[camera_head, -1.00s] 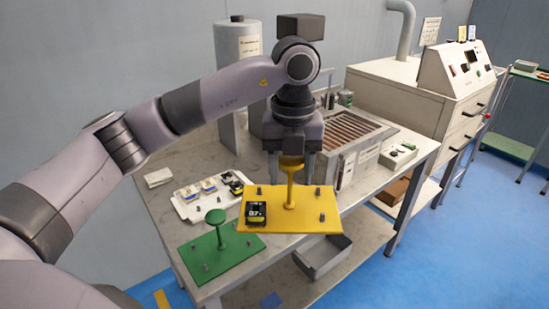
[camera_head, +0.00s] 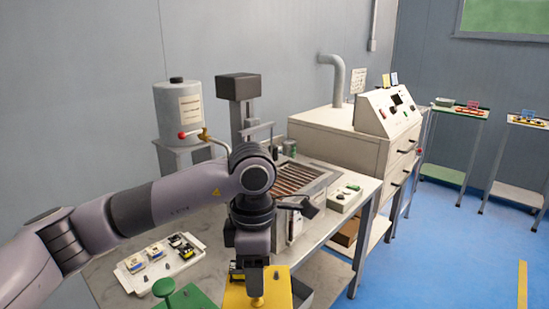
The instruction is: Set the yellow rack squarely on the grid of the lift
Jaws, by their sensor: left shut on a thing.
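My left gripper (camera_head: 254,280) points down near the bottom edge and is shut on the handle of the yellow rack (camera_head: 281,290). The rack is a flat yellow plate with an upright handle; the gripper covers much of it and the frame's bottom edge cuts it off. The grid (camera_head: 296,177) shows as brown slats inside a metal tank on the bench, behind and to the right of the gripper. My left arm hides part of the tank's near left side. The rack is apart from the grid, on its near side. My right gripper is not in view.
A green rack (camera_head: 186,297) is at the bottom, left of the yellow one. A white tray (camera_head: 133,283) with several small parts lies on the bench (camera_head: 112,264). A dark-topped column (camera_head: 238,88) stands behind the arm. A small control box (camera_head: 345,197) and a large cabinet (camera_head: 335,133) are right of the tank.

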